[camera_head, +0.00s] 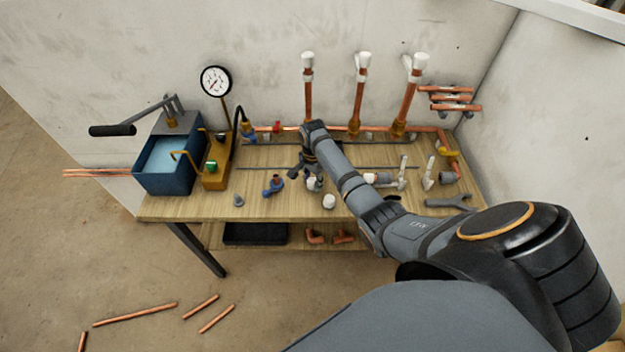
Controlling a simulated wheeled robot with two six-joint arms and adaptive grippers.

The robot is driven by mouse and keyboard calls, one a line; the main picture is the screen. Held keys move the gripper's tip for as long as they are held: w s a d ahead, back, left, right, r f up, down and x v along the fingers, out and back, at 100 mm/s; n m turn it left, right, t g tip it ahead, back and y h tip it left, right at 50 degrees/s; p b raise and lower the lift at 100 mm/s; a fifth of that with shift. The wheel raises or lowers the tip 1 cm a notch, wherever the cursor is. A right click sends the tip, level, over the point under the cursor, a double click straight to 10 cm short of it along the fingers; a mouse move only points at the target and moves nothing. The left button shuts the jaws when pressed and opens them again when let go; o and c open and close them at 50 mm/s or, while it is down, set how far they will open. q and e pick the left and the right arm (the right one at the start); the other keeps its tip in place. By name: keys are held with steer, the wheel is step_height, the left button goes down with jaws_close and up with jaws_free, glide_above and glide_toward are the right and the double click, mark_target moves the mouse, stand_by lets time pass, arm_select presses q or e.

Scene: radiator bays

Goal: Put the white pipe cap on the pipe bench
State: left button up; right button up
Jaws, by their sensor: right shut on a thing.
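My right gripper (304,172) is over the middle of the wooden pipe bench (280,207), pointing down. It is shut on a small white piece, which looks like the white pipe cap (313,184), partly hidden by the fingers. Whether the piece touches the bench top is too small to tell. Another white cap-like piece (329,201) stands on the bench near the front edge, just right of the gripper. My left gripper is not in view.
A blue water tank (165,180) with a pump handle and a pressure gauge (215,81) stand at left. Three white-topped copper pipes (308,95) rise at the back. A blue valve (273,186), white fittings (401,172) and a grey wrench (448,201) lie around. Bare wood shows front left.

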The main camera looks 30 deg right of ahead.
mark_target(313, 180)
steer(key=shift+f, duration=0.15)
steer(key=o, duration=0.9)
step_height(313, 180, up, 12)
steer(key=shift+s+r+b, duration=0.1)
steer(key=shift+r+b, duration=0.1)
steer(key=shift+b, duration=0.25)
